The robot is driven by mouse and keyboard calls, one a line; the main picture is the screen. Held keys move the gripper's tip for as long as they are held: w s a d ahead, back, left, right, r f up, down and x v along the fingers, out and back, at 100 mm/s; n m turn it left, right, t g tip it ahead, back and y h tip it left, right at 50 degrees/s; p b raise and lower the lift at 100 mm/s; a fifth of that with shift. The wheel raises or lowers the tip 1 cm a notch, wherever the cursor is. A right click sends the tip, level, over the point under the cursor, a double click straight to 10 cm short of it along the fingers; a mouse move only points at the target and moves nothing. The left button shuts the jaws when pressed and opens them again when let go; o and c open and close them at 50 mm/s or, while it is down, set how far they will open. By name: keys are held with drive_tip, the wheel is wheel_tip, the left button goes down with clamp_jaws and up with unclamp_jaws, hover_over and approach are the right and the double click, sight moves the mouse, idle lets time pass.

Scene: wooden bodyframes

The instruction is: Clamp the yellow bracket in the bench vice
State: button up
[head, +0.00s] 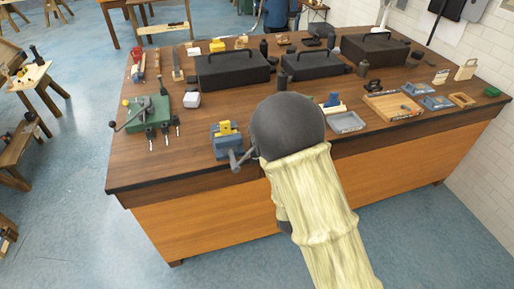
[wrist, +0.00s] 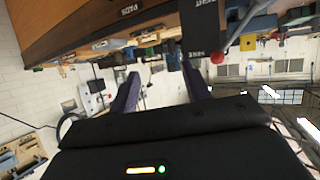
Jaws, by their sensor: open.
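The blue bench vice (head: 229,147) stands at the front edge of the workbench, with its grey handle (head: 238,163) on the near side. The yellow bracket (head: 226,128) sits at the top of the vice, by its jaws. I cannot tell whether the jaws grip it. My arm's rounded dark part hides the area just right of the vice, and my gripper is hidden in the head view. In the wrist view my gripper (wrist: 160,82) is open, its two purple fingers apart with nothing between them.
The workbench (head: 195,160) holds black toolboxes (head: 232,68) at the back, a green fixture (head: 150,114) with levers at the left, and trays (head: 346,122) at the right. Bare wood lies left of the vice. The wrist view looks tilted across the bench edge (wrist: 75,22).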

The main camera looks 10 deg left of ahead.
drive_tip(key=s+a+f+n+t+y+b, duration=0.1)
drive_tip(key=s+a+n+t+y, duration=0.2)
drive_tip(key=a, duration=0.5)
drive_tip(key=shift+n+t+y, duration=0.4)
drive_tip(key=shift+n+y, duration=0.1)
drive_tip(key=shift+w+a, duration=0.1)
drive_tip(key=shift+a, duration=0.05)
